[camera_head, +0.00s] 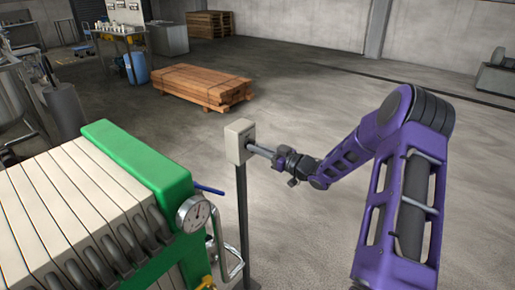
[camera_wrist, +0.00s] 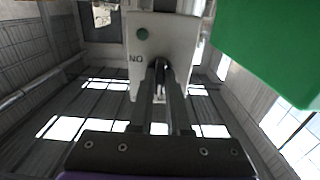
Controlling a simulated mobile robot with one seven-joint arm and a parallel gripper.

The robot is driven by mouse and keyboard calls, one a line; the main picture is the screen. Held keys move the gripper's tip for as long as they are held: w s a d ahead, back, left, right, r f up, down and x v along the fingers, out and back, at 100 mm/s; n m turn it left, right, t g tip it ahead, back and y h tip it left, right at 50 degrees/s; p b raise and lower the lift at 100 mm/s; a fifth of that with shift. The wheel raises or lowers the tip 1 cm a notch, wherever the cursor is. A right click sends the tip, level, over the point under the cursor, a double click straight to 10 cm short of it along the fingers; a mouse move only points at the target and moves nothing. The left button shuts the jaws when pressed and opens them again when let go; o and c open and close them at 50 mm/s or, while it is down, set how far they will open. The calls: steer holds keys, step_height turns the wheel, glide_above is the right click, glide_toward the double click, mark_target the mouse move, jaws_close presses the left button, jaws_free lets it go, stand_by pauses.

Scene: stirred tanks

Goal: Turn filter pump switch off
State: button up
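The filter pump switch is a pale grey box (camera_head: 239,141) on a dark post, right of the green-framed filter. My gripper (camera_head: 252,148) reaches the right face of the box from the right. In the wrist view the two fingers of my gripper (camera_wrist: 161,72) stand close together, with a small dark switch lever (camera_wrist: 160,70) between their tips. The fingers hide most of the lever.
A filter press with a green end frame (camera_head: 140,165), pale plates and a pressure gauge (camera_head: 193,213) stands close at left. A blue handle (camera_head: 208,189) sticks out towards the post (camera_head: 242,220). A timber stack (camera_head: 203,86) lies behind.

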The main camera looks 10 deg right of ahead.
steer(key=o, duration=0.4)
steer(key=v, duration=1.7)
steer(key=shift+s+d+b, duration=0.1)
steer(key=shift+d+b, duration=0.15)
steer(key=shift+b, duration=0.05)
